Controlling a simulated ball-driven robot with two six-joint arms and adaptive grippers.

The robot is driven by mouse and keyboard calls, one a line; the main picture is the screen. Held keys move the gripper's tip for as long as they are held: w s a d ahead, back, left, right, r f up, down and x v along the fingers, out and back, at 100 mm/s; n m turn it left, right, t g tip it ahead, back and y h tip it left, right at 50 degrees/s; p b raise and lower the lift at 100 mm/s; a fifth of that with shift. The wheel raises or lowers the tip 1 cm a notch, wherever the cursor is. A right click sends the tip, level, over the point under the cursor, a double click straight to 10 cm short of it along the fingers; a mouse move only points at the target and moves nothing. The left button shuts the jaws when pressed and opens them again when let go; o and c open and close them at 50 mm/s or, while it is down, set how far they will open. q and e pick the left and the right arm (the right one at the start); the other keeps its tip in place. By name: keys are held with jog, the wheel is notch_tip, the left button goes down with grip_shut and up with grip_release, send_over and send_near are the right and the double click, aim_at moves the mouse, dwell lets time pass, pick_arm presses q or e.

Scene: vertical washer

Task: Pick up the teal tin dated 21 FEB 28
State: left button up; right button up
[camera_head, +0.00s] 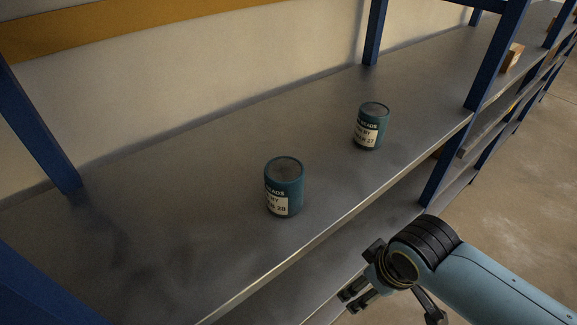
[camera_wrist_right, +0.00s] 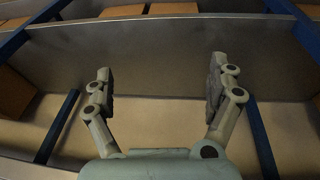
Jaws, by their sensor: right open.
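Two teal tins stand upright on the grey shelf (camera_head: 215,150) in the head view. The nearer tin (camera_head: 284,187) has a label whose visible end reads "28"; part of the date is turned out of sight. The farther tin (camera_head: 371,126) stands behind it to the right, and its label seems to end in "27". My right gripper (camera_head: 352,295) is off the shelf's front edge, below and to the right of the nearer tin. In the right wrist view its two fingers (camera_wrist_right: 160,85) are spread wide with nothing between them. My left gripper is not in view.
Blue uprights (camera_head: 35,130) stand at the left, and another (camera_head: 495,65) rises at the right front. A lower shelf lies beneath. Small boxes (camera_head: 512,57) sit far right. The shelf around both tins is clear.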

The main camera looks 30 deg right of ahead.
jog(key=w+a+r+n+p, duration=0.1)
jog(key=w+r+n+p, duration=0.1)
jog(key=r, duration=0.7)
jog(key=w+a+r+n+p, duration=0.1)
jog(key=w+r+n+p, duration=0.15)
jog(key=r, duration=0.65)
notch_tip(320, 180, up, 8)
jog(key=n+g+y+p, duration=0.1)
jog(key=n+g+p, duration=0.15)
jog(key=n, duration=1.45)
send_over(281, 166)
jog(key=shift+s+f+m+b, duration=0.15)
jog(key=shift+f+m+b, duration=0.1)
jog(key=shift+b, duration=0.15)
jog(key=shift+a, duration=0.1)
jog(key=shift+n, duration=0.4)
notch_tip(281, 166, down, 5)
jog(key=shift+f, duration=0.15)
jog(key=f, duration=0.1)
jog(key=f+p, duration=0.1)
jog(key=f, duration=0.2)
jog(key=shift+s+f+p, duration=0.25)
jog(key=shift+s+p, duration=0.05)
jog(key=shift+p, duration=0.05)
jog(key=shift+f, duration=0.35)
jog(key=shift+c, duration=0.5)
